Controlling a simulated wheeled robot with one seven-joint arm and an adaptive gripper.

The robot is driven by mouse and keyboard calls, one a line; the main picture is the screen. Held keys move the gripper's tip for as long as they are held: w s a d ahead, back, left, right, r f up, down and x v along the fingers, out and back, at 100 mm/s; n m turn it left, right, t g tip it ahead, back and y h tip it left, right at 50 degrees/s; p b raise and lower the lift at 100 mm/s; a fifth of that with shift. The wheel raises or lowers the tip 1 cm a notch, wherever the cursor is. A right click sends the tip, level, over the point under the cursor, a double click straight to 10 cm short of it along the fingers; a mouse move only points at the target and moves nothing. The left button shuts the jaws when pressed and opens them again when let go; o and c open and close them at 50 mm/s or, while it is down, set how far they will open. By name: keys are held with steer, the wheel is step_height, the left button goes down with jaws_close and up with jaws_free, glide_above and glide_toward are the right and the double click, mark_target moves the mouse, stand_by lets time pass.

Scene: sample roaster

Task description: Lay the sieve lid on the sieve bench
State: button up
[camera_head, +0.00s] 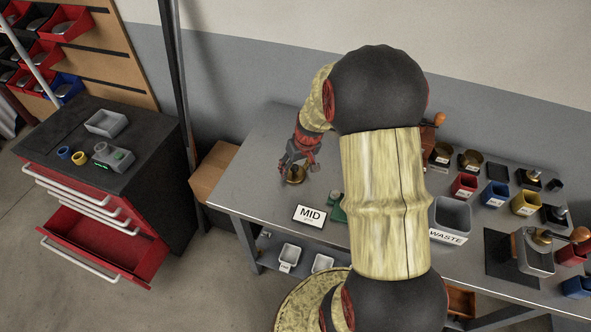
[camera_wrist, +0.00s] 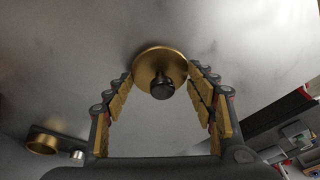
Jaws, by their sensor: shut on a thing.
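The sieve lid, a round brass disc with a black knob, shows in the wrist view (camera_wrist: 158,67) and as a small brass spot in the head view (camera_head: 296,178). My gripper (camera_head: 293,165) is shut on it; in the wrist view, the two fingers (camera_wrist: 162,82) flank the disc at its left and right edges. The knob faces the wrist camera. The lid is over the left part of the grey metal bench (camera_head: 262,150); I cannot tell whether it touches the top. My arm hides the middle of the bench.
A MID sign (camera_head: 310,214) stands just in front of the lid, with a partly hidden green thing (camera_head: 337,207) beside it. A grey WASTE bin (camera_head: 450,218) and several coloured cups stand to the right. A brass ring (camera_wrist: 42,141) is at lower left in the wrist view. Bench left of the lid is clear.

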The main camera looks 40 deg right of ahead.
mark_target(301, 179)
steer(key=shift+f, duration=0.15)
steer(key=o, duration=1.3)
steer(key=p+v, duration=0.3)
steer(key=v, duration=0.9)
steer(key=s+a+r+n+t, duration=0.1)
steer(key=s+a+r, duration=0.1)
steer(key=a+r, duration=0.9)
steer(key=s+a+r, duration=0.3)
steer(key=s+a, duration=0.1)
steer(key=s+a+r+n+t, duration=0.1)
steer(key=s+a+r, duration=0.1)
steer(key=s+a, duration=0.2)
steer(key=s+a+r+n, duration=0.1)
steer(key=s+a+r, duration=0.2)
steer(key=s+a, duration=0.1)
steer(key=shift+s+a+r+t, duration=0.1)
steer(key=shift+s+r+t, duration=0.25)
steer(key=shift+s, duration=0.2)
